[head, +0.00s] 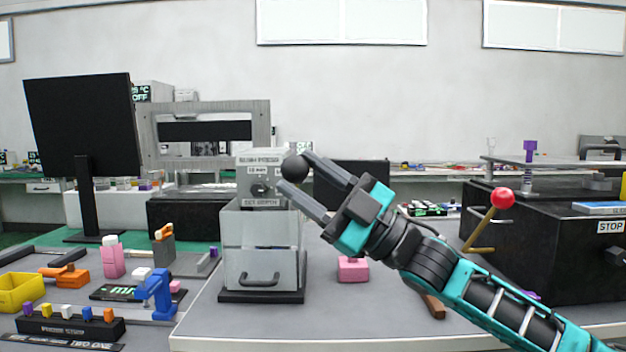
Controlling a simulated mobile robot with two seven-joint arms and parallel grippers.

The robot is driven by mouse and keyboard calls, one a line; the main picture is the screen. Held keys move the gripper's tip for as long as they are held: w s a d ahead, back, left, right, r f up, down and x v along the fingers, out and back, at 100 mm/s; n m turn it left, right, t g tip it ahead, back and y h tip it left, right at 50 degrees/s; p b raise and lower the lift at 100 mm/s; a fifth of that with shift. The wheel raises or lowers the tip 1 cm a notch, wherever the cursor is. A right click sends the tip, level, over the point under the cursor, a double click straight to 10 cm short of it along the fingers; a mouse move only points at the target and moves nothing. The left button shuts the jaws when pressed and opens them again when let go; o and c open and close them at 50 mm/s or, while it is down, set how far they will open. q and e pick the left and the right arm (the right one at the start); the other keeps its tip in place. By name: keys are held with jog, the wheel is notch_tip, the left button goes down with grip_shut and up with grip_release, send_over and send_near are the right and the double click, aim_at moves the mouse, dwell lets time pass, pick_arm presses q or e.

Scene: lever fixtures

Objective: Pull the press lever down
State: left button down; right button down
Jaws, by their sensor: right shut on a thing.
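The press (261,215) is a light grey box unit with a labelled upper head, a clear-fronted lower part with a dark handle, and a black base. Its lever ends in a black ball knob (293,167) at the upper right of the head. My right gripper (297,170) reaches in from the lower right and is shut on this knob, one finger above it and one below. The lever's rod is mostly hidden behind the knob and fingers. My left gripper is not in view.
A pink block (352,270) sits on the grey bench right of the press. A second lever with a red ball (502,198) stands at the right by a black box (540,255). Several small coloured parts and a black monitor (83,125) occupy the left.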

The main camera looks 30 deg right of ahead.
jog(key=shift+a+f, duration=0.35)
jog(key=shift+f, duration=0.25)
jog(key=shift+a+f, duration=0.3)
jog(key=shift+f, duration=0.3)
jog(key=c, duration=0.8)
grip_release()
jog(key=shift+a, duration=0.1)
jog(key=shift+o, duration=0.7)
jog(key=shift+w+a, duration=0.1)
jog(key=shift+w, duration=0.05)
jog(key=s+r+b+v, duration=0.1)
jog(key=b+v, duration=0.2)
jog(key=v, duration=1.1)
jog(key=shift+d+r, duration=0.2)
jog(key=shift+d, duration=0.05)
jog(key=shift+s, duration=0.15)
